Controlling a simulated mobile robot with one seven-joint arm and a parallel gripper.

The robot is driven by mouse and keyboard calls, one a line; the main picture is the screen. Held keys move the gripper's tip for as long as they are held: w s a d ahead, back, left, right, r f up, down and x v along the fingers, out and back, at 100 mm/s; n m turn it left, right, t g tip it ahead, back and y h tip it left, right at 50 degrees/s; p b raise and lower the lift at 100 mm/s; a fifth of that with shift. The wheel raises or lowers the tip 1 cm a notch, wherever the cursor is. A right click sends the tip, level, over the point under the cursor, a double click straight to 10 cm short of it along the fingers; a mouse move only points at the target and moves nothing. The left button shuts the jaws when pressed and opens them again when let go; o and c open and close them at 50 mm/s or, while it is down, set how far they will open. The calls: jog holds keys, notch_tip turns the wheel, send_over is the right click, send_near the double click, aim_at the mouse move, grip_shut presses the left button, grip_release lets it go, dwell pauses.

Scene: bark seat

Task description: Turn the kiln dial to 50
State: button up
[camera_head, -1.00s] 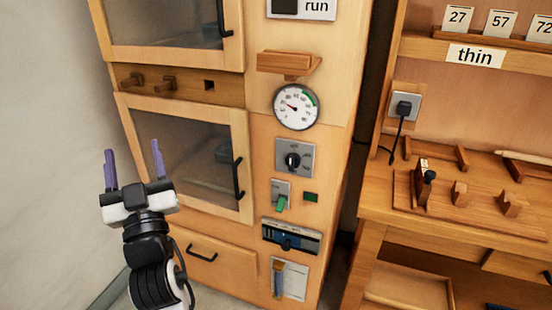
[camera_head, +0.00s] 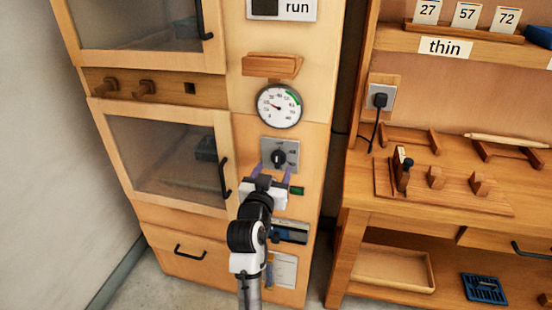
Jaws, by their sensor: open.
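The kiln dial is a black knob (camera_head: 278,158) on a square grey plate (camera_head: 293,148) on the kiln's front panel, below the round gauge. Small marks show at the plate's upper edge, too small to read for certain. My gripper (camera_head: 272,172) is open, its two purple fingers pointing up at the lower part of the plate, one on each side below the knob. I cannot tell whether they touch it. My gripper and arm hide the green-handled switch below the dial.
A round gauge (camera_head: 279,105) and a wooden ledge (camera_head: 272,66) sit above the dial. A door with a black handle (camera_head: 224,177) is close on the left. A green indicator (camera_head: 297,190) is at the right. A workbench (camera_head: 360,206) stands further right.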

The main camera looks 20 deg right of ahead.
aim_at(277, 162)
jog(key=shift+p+x, duration=0.4)
jog(key=shift+x, duration=1.85)
jog(key=c, duration=1)
jog(key=shift+o, duration=0.2)
